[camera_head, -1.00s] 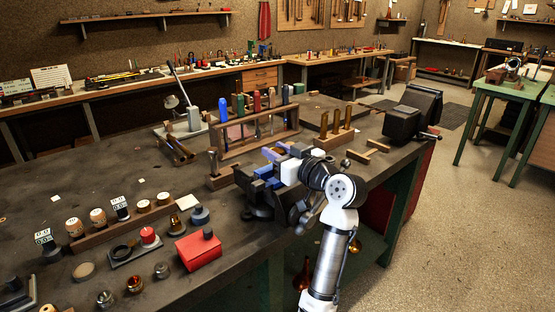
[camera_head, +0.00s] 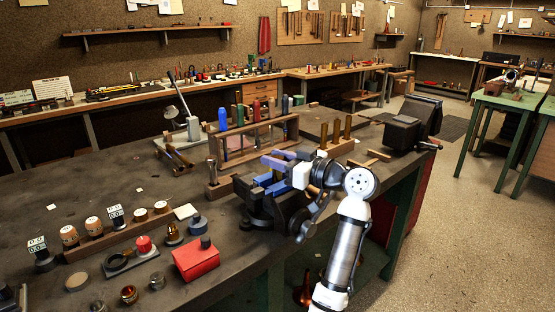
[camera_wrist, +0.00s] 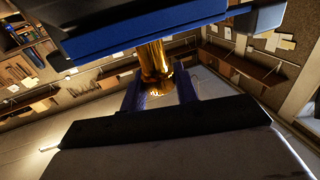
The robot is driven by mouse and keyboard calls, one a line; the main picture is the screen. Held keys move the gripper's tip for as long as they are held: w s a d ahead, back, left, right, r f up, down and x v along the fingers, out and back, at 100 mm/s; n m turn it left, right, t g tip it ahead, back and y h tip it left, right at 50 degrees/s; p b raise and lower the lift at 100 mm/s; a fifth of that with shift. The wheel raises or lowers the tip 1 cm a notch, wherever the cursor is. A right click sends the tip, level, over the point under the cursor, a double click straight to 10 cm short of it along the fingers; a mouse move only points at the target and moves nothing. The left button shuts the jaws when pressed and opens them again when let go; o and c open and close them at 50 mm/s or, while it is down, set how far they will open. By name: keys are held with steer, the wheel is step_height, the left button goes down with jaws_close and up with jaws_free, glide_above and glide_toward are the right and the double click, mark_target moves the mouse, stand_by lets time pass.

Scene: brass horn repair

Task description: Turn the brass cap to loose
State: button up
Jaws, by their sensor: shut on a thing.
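The brass cap (camera_wrist: 154,58) shows in the wrist view as a shiny gold cylinder between the two blue fingers of my gripper (camera_wrist: 159,84). My gripper is shut on it. A broad dark-and-blue vise jaw (camera_wrist: 140,30) crosses the top of that view, close to the cap. In the head view my gripper (camera_head: 287,168) reaches in from the right at the blue-jawed vise (camera_head: 262,198) on the bench's front edge. The cap itself is hidden there behind the jaws and my wrist. How far it is turned cannot be told.
A wooden rack (camera_head: 255,150) of coloured-handled tools stands right behind the vise. A red box (camera_head: 196,260) and several small brass parts lie to its left. A second dark vise (camera_head: 404,132) stands at the bench's right end. The bench's left middle is mostly clear.

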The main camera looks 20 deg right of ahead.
steer(key=o, duration=1)
steer(key=shift+c, duration=0.2)
steer(key=b+v, duration=0.3)
steer(key=v, duration=1)
steer(key=shift+s+d, duration=0.2)
steer(key=shift+s, duration=0.15)
steer(key=shift+o, duration=0.2)
